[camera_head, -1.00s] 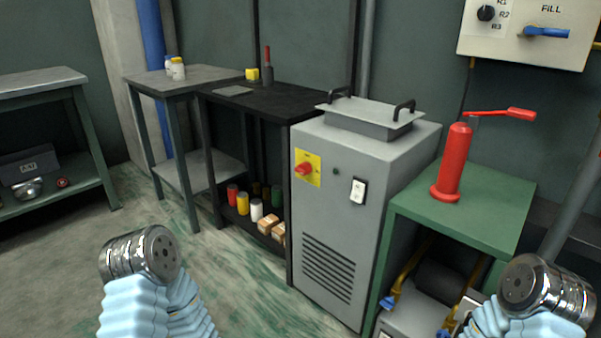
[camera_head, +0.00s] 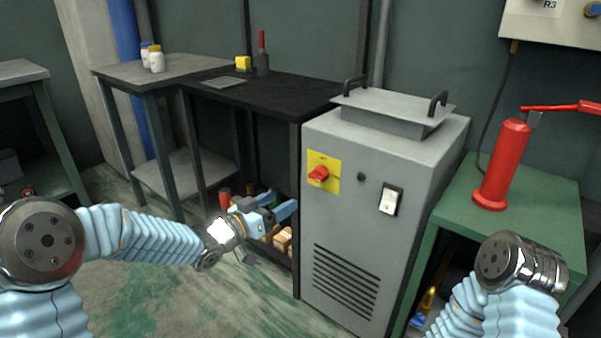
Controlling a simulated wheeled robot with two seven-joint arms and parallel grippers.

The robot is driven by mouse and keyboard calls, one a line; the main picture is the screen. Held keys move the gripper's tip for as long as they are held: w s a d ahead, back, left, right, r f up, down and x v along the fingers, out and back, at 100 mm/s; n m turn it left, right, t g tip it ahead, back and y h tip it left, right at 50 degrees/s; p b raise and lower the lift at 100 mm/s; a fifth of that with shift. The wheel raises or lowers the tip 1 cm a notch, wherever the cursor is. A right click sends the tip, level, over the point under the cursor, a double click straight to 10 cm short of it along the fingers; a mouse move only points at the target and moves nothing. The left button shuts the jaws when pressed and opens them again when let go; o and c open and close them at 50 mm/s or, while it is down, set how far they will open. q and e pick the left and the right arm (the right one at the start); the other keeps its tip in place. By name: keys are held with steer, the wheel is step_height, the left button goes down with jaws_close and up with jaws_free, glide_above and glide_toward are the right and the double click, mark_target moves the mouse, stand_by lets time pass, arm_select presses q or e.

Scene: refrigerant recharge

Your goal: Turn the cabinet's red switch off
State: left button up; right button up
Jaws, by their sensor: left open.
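The grey cabinet (camera_head: 345,240) stands in the middle. Its red rotary switch (camera_head: 318,173) sits on a yellow plate (camera_head: 332,160) at the upper left of the front face. My left gripper (camera_head: 290,205) is open and empty. It is to the left of the cabinet front, lower than the red switch and apart from it in the picture. My right arm shows only as links at the lower right; its gripper is out of view.
A white rocker switch (camera_head: 390,200) is on the cabinet front, right of the red switch. A lidded tray (camera_head: 392,108) with black handles tops the cabinet. A red pump (camera_head: 503,160) stands on the green table (camera_head: 550,205). A black shelf (camera_head: 285,92) holding cans and boxes stands left.

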mark_target(313, 178)
arm_select(q)
steer(key=x, duration=0.9)
steer(key=r+p+x, duration=0.1)
steer(key=x, duration=0.3)
steer(key=shift+w+d+r, duration=0.1)
steer(key=shift+w+d, duration=0.2)
steer(key=shift+c, duration=0.2)
steer(key=c, duration=1)
